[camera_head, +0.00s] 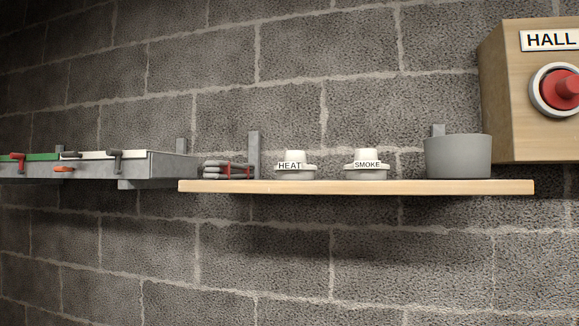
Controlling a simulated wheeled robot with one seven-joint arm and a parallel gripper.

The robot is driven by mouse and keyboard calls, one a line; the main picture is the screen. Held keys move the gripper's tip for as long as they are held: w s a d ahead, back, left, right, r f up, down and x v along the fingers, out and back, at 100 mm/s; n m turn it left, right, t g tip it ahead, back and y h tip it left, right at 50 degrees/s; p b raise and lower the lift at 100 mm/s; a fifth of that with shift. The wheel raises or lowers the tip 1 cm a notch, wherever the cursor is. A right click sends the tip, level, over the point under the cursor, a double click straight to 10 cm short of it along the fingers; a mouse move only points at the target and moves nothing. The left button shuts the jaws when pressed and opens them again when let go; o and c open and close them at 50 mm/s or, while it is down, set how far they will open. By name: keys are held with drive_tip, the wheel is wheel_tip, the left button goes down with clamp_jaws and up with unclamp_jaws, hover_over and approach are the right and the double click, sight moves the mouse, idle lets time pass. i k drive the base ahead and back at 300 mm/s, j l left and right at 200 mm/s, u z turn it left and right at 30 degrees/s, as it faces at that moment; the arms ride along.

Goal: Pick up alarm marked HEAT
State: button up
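The alarm marked HEAT (295,168) is a small white round unit with a raised cap and a black-lettered label. It stands upright on a wooden shelf (360,187) fixed to a block wall. A like alarm marked SMOKE (367,169) stands to its right on the same shelf, with a gap between them. Nothing covers the HEAT alarm in this view. My gripper is not in view.
A grey tub (458,157) stands at the shelf's right. A wooden box marked HALL (510,95) with a red button is at right. Grey trays (170,167) are at left.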

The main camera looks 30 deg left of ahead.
sight(295, 166)
drive_tip(key=u, duration=1.3)
